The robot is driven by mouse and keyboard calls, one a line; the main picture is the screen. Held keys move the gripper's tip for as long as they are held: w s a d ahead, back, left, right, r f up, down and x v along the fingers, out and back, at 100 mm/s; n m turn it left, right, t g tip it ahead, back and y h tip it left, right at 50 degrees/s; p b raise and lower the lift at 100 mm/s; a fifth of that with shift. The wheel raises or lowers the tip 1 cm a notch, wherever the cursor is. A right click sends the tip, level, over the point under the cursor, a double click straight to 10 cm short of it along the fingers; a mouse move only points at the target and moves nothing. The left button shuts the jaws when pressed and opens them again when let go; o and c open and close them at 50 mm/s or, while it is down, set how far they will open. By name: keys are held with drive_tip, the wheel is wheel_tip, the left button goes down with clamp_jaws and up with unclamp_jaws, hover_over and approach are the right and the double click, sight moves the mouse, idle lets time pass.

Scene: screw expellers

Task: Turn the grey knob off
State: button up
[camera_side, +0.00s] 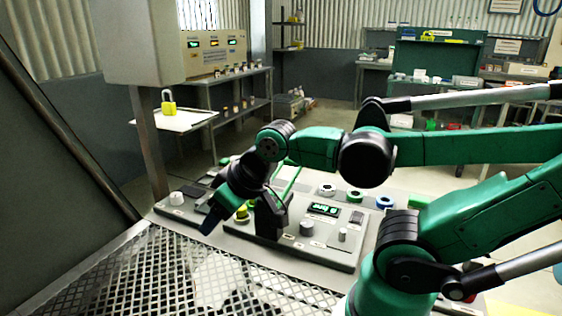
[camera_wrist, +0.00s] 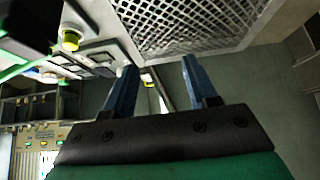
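A grey knob (camera_side: 306,228) stands on the right part of the sloped control panel (camera_side: 290,247) in the side view. A smaller pale grey knob (camera_side: 342,235) is to its right, and another light knob (camera_side: 177,198) is at the panel's far left. I cannot tell for sure which is meant, nor read their settings. My gripper (camera_side: 212,214) hangs over the left part of the panel, apart from these knobs. In the wrist view my gripper (camera_wrist: 159,65) has its two blue fingers spread, with nothing between them. No grey knob is clear there.
A yellow button (camera_side: 242,212) is beside my gripper; a yellow part also shows in the wrist view (camera_wrist: 71,40). Round green-ringed and blue-ringed controls (camera_side: 385,202) line the panel's back, near a lit display (camera_side: 323,209). A metal grating (camera_side: 150,265) lies in front.

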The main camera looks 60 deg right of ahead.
drive_tip(key=shift+o, duration=0.9)
drive_tip(key=r, duration=0.4)
drive_tip(key=shift+d+r, duration=0.2)
drive_tip(key=shift+r, duration=0.1)
drive_tip(key=m+g, duration=0.7)
drive_tip(key=m, duration=0.7)
hover_over(307, 223)
wheel_tip(307, 223, down, 10)
drive_tip(key=shift+s+d, duration=0.1)
drive_tip(key=shift+s, duration=0.05)
drive_tip(key=shift+f, duration=3.1)
clamp_jaws()
